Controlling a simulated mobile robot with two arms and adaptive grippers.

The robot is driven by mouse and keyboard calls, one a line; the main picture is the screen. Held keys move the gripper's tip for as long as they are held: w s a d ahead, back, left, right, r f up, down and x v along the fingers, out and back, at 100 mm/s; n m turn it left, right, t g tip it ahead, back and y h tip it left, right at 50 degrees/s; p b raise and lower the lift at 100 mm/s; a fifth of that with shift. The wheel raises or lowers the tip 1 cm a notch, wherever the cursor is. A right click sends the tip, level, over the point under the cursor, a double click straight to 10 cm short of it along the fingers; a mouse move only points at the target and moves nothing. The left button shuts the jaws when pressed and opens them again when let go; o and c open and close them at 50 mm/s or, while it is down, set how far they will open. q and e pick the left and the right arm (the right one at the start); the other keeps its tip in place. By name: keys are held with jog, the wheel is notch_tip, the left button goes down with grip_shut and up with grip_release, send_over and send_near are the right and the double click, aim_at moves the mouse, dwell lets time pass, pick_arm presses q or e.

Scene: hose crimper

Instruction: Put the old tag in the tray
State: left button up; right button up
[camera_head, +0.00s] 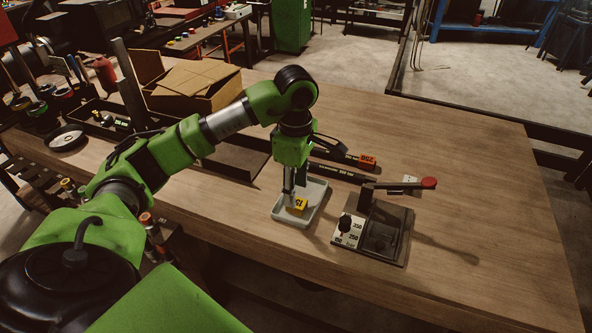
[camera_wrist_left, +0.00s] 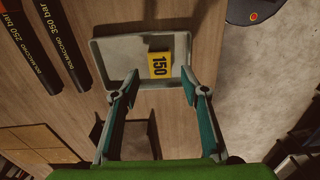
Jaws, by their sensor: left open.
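A yellow tag marked 150 (camera_head: 298,204) lies in the light grey tray (camera_head: 281,217) on the bench. In the left wrist view the tag (camera_wrist_left: 160,65) rests flat on the tray floor, near one side wall of the tray (camera_wrist_left: 112,50). My left gripper (camera_head: 289,194) points down over the tray. In the left wrist view its fingers (camera_wrist_left: 160,78) are spread wide and empty, with the tag showing between and just beyond the fingertips. I cannot tell the exact gap to the tag. My right gripper is not in view.
A crimper (camera_head: 380,230) with a red-knobbed lever stands right of the tray. A cardboard box (camera_head: 195,85) stands at the back left. The bench's right side is clear.

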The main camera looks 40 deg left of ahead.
pick_arm(q)
notch_tip(320, 180, up, 8)
jog(key=shift+s, duration=0.15)
dwell(0.7)
